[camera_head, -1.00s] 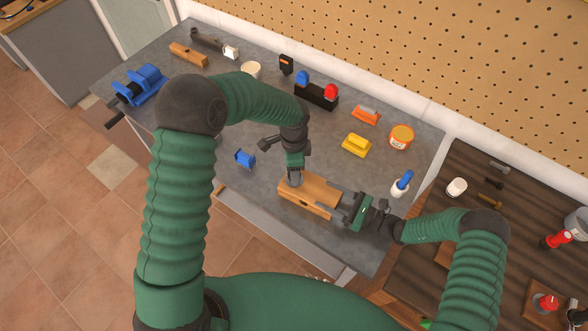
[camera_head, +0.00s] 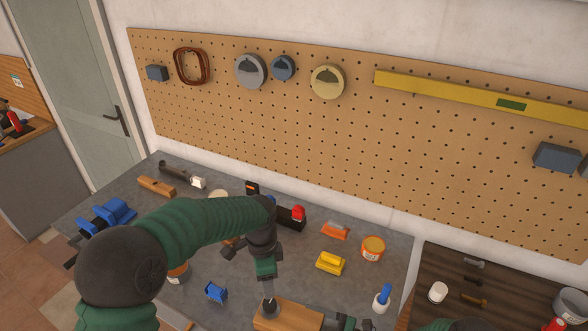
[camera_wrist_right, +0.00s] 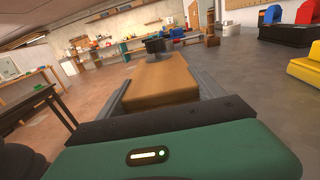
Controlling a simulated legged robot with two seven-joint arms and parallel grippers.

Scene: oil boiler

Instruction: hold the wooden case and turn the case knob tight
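The wooden case (camera_head: 288,317) lies on the grey bench at the bottom of the head view, its lower part cut off. In the right wrist view the case (camera_wrist_right: 163,82) lies lengthwise between the two fingers of my right gripper (camera_wrist_right: 162,92), which appear shut on its near end. A dark round knob (camera_wrist_right: 158,47) stands on its far end. My left gripper (camera_head: 269,303) points down onto the left part of the case top; whether its fingers are closed there is too small to tell. My right gripper (camera_head: 347,324) is mostly cut off in the head view.
Behind the case are a yellow block (camera_head: 331,263), an orange tub (camera_head: 373,248), a blue-and-white bottle (camera_head: 382,298) and a small blue clamp (camera_head: 216,292). A blue vise (camera_head: 106,215) sits at the left bench end. A pegboard wall (camera_head: 230,120) rises behind.

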